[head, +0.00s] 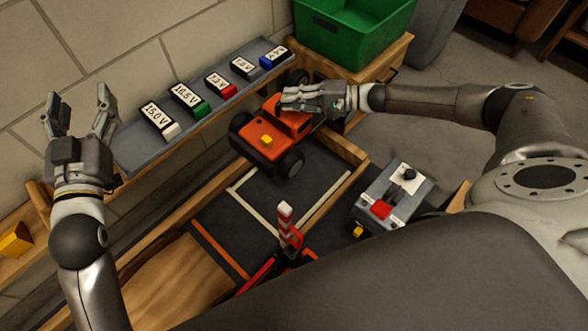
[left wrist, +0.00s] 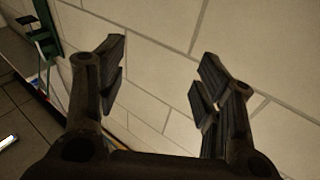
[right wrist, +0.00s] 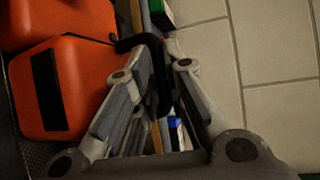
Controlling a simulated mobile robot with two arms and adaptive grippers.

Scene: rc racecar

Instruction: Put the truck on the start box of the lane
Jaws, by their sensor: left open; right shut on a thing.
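The orange truck (head: 262,143) with black wheels sits over the far end of the dark lane, its front toward the near side. Its body also shows in the right wrist view (right wrist: 75,85). My right gripper (head: 300,98) is shut on a part of the truck's rear; a black bar (right wrist: 160,75) passes between its fingers. Whether the wheels touch the floor is unclear. The white-outlined start box (head: 285,192) lies just in front of and partly beneath the truck. My left gripper (head: 78,115) is open and empty by the wall, also in the left wrist view (left wrist: 155,85).
A grey shelf (head: 135,155) with several labelled battery packs runs along the wall. A green bin (head: 355,35) stands behind. Wooden rails (head: 335,200) edge the lane.

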